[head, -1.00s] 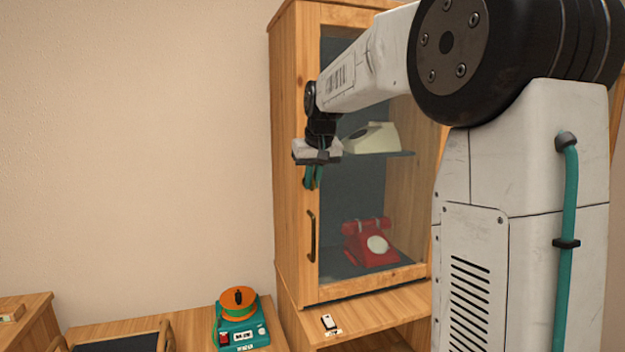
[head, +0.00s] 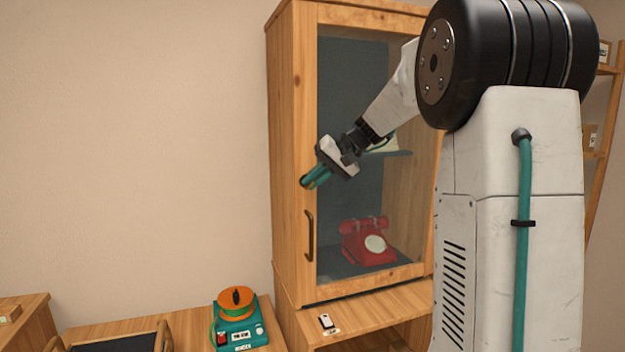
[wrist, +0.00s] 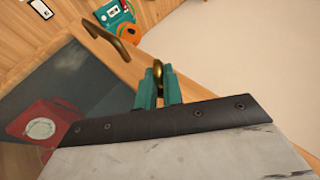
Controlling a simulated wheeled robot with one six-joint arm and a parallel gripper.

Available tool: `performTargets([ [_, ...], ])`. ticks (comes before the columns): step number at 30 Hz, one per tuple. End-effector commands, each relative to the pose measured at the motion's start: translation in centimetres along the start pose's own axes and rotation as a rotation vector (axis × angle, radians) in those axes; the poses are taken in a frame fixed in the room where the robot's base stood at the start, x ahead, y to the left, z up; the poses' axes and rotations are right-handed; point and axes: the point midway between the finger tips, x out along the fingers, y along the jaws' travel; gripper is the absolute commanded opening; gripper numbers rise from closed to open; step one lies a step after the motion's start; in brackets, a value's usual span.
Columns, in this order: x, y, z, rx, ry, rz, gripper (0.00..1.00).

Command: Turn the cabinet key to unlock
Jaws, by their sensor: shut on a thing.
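The wooden cabinet (head: 285,120) has a glass door in a wooden frame (head: 308,90). It is closed in the head view. A brass key (wrist: 162,73) shows between my fingertips at the door's frame in the wrist view. My gripper (head: 308,182) has green fingers, which also show in the wrist view (wrist: 159,88). They are shut on the key, near the left edge of the door and above the brass handle (head: 309,238). The fingers hide most of the key and the lock, so I cannot tell how far it is turned.
The handle curves out close to my fingers in the wrist view (wrist: 112,45). Behind the glass, a red dial phone (head: 367,243) stands low. A pale phone above is mostly hidden by my arm. A green-and-orange device (head: 237,315) sits on the lower desk.

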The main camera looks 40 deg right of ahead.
Motion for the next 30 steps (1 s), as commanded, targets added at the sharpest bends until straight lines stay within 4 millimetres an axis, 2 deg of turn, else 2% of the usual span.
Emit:
performTargets([
  [18,0.3,1.0,0.1,0.221,-0.001,-0.527,0.0],
  [30,0.5,1.2,0.2,0.309,-0.001,-0.743,0.0],
])
